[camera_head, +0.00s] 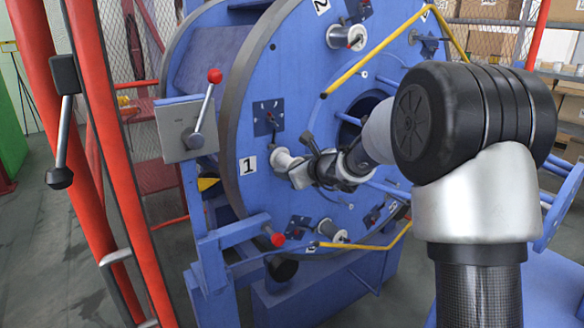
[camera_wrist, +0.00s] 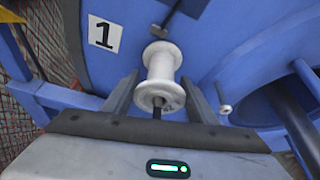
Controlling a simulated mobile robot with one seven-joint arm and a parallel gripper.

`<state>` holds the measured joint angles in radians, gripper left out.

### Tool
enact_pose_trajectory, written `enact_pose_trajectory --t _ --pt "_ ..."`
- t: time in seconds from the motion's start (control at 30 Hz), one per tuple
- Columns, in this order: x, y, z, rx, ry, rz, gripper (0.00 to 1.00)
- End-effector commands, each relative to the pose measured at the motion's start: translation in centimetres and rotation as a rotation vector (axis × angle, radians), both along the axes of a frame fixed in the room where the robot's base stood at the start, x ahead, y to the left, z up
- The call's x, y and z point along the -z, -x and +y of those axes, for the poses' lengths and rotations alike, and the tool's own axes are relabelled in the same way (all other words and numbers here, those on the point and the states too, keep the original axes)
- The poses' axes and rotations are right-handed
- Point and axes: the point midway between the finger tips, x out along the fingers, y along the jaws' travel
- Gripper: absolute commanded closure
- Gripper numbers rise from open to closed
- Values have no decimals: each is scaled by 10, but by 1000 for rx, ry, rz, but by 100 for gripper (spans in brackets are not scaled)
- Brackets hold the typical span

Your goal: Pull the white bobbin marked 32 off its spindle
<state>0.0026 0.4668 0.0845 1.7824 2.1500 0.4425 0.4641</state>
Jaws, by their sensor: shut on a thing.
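The white bobbin (camera_wrist: 162,68) shows in the middle of the wrist view, with small dark marks on its near flange that I cannot read surely. A dark spindle end (camera_wrist: 157,112) shows at its near end. In the head view the bobbin (camera_head: 284,160) is partly hidden by my gripper (camera_head: 297,170). My gripper is shut on the bobbin, one finger on each side of it in the wrist view (camera_wrist: 160,95). The bobbin is at the blue disc (camera_head: 300,100), just right of the plate marked 1 (camera_head: 248,165).
Other bobbins sit on the disc above (camera_head: 347,37) and below (camera_head: 333,237). A yellow bar (camera_head: 375,62) crosses in front of the disc. A red-knobbed lever (camera_head: 205,105) and red posts (camera_head: 95,110) stand at left. A bolt-like pin (camera_wrist: 223,103) is right of the bobbin.

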Motion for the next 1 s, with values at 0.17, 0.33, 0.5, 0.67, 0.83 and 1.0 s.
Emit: enact_pose_trajectory --t 0.17,0.33,0.5,0.67,0.83,1.0 --pt "0 4 -3 0 0 -2 92" --pt "0 11 -8 0 1 0 92" --pt "0 18 -13 1 0 0 92" --pt "0 25 -18 2 0 -2 92" --pt "0 32 -22 0 0 -2 92" --pt "0 39 -27 1 1 -1 92"
